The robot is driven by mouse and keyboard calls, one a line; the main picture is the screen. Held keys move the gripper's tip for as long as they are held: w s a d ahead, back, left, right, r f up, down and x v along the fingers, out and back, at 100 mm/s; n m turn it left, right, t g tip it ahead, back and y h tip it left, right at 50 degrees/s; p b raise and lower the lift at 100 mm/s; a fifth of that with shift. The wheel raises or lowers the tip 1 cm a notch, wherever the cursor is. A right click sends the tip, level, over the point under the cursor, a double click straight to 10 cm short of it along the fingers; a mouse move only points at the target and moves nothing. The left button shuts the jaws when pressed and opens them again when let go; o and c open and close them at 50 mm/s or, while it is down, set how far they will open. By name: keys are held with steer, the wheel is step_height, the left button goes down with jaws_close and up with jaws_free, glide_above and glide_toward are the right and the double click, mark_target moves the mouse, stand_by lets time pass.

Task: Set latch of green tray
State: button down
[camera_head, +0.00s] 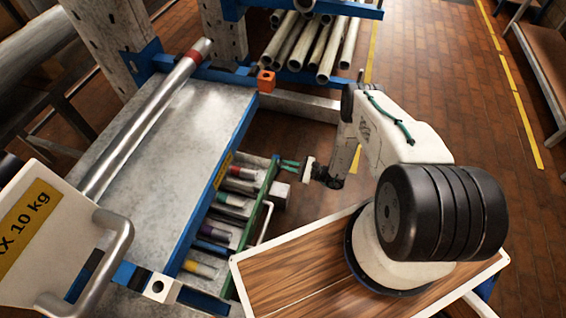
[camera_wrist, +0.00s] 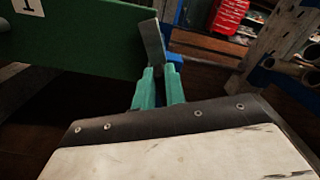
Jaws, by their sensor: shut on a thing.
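The green tray (camera_head: 261,207) is at the side of the metal-topped bench, with several colored rolls lying in it. In the wrist view its green front panel (camera_wrist: 75,38) fills the upper left and bears a white label with a "1". A flat grey latch lever (camera_wrist: 152,42) stands upright, slightly tilted, at the right end of this panel. My gripper (camera_wrist: 158,88) has teal fingers and is shut on the lower part of the lever. In the head view my gripper (camera_head: 289,163) is at the far end of the tray; the latch is too small to make out there.
A bench top (camera_head: 165,150) carries a long metal bar (camera_head: 145,120). An orange block (camera_head: 266,81) sits at its far corner. A rack of pipes (camera_head: 311,45) stands behind. A white handle (camera_head: 265,222) projects from the tray front. Open brick floor lies to the right.

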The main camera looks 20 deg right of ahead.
mark_target(277, 169)
steer(key=shift+s+a+f+n, duration=0.2)
steer(key=shift+f+n, duration=0.2)
steer(key=shift+n, duration=1.75)
steer(key=shift+s+a+f+n, duration=0.1)
steer(key=shift+a+f+n, duration=0.25)
steer(key=shift+n, duration=1.85)
steer(key=shift+s+a+f+n, duration=0.15)
steer(key=shift+f+n, duration=0.3)
steer(key=shift+n, duration=1.7)
steer(key=shift+d, duration=0.1)
steer(key=c, duration=1.4)
jaws_free()
steer(key=shift+a, duration=0.2)
steer(key=shift+c, duration=0.2)
steer(key=shift+d, duration=0.1)
steer(key=shift+d, duration=0.1)
